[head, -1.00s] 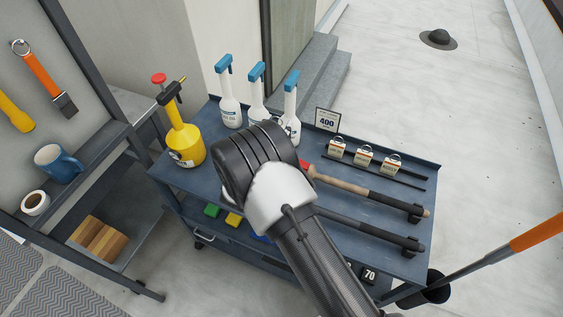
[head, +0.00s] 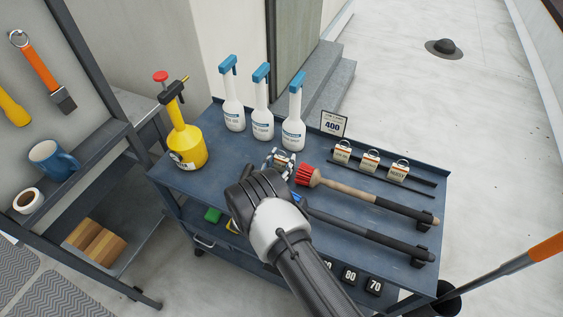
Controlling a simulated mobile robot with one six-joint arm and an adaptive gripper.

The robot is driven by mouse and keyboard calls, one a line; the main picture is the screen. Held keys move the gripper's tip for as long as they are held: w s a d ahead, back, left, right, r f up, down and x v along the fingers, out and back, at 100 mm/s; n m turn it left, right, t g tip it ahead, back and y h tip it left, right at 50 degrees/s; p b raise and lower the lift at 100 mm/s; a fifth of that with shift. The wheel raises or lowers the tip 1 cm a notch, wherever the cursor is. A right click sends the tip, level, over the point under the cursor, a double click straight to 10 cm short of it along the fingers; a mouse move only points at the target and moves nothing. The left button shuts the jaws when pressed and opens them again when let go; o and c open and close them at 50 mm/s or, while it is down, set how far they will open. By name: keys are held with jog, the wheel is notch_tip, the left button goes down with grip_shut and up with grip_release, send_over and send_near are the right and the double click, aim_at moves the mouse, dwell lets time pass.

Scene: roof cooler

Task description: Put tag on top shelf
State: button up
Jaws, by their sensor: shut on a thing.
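Three white-and-orange tags with metal rings sit in a row on the cart's top shelf, at the left (head: 342,152), middle (head: 370,161) and right (head: 398,171). My gripper (head: 282,160) is over the top shelf (head: 215,178), between the spray bottles and the red brush, left of the tag row. It is shut on a small pale thing that looks like a tag; my wrist and fingers hide most of it. I cannot tell whether it touches the shelf.
Three white spray bottles with blue heads (head: 261,112) and a yellow pump sprayer (head: 186,140) stand at the back left. A red brush (head: 306,176) and a dark-handled tool (head: 372,238) lie to the right. A "400" sign (head: 333,124) stands behind. Number plates (head: 350,276) are below.

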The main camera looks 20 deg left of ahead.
jog(key=shift+f, duration=0.15)
jog(key=o, duration=1)
jog(key=shift+o, duration=0.2)
jog(key=shift+s+r, duration=0.2)
jog(key=shift+r, duration=0.1)
jog(key=s, duration=0.2)
jog(key=s+p, duration=0.1)
jog(key=s, duration=0.4)
jog(key=shift+a+f+p, duration=0.1)
jog(key=shift+a+p, duration=0.15)
jog(key=shift+p, duration=0.05)
